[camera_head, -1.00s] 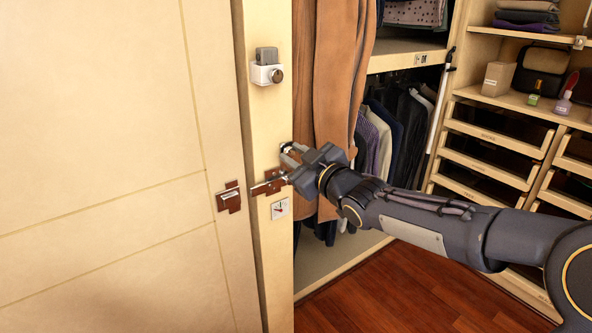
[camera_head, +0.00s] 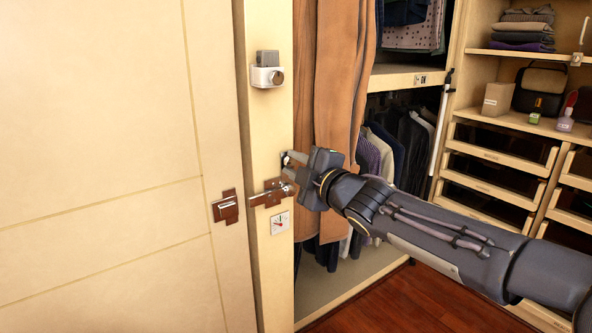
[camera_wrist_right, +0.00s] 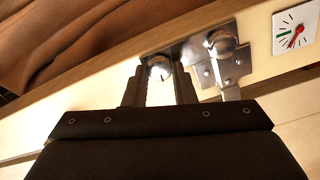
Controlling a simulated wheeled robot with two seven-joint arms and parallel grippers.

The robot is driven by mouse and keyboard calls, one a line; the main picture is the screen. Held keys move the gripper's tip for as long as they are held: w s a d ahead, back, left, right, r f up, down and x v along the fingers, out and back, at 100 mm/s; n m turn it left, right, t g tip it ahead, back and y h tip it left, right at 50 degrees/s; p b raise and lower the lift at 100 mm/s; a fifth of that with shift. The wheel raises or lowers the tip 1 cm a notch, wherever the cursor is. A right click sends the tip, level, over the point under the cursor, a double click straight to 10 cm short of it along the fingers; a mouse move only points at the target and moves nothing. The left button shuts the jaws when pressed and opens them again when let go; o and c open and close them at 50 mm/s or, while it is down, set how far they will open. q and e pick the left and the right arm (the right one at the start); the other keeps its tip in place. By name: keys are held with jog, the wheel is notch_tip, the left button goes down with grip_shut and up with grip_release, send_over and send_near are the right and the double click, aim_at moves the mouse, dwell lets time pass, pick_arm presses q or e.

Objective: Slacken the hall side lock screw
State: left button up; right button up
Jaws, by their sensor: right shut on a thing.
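A slide bolt (camera_head: 270,194) with brown plates sits on the pale door post, facing a brown keeper plate (camera_head: 226,207) on the door panel. My right gripper (camera_head: 286,162) is at the post's right edge, just above the bolt. In the right wrist view, the two dark fingers of my right gripper (camera_wrist_right: 160,78) stand either side of a round metal screw head (camera_wrist_right: 160,66) and are shut on it. The screw sits on a metal plate, beside another rounded metal part (camera_wrist_right: 222,43). Its far side is hidden by the fingers. My left gripper is out of view.
A small dial plate (camera_head: 280,222) is below the bolt; a white box with a knob (camera_head: 267,77) is above it. A brown coat (camera_head: 330,90) hangs close behind my gripper. Drawers (camera_head: 495,165) stand at the right; the wooden floor (camera_head: 400,305) is clear.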

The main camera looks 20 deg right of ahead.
jog(key=shift+n, duration=0.3)
dwell(0.4)
jog(key=o, duration=1)
jog(key=p+v, duration=0.1)
jog(key=v, duration=0.6)
jog(key=shift+s+d+p, duration=0.15)
jog(key=shift+s+p, duration=0.2)
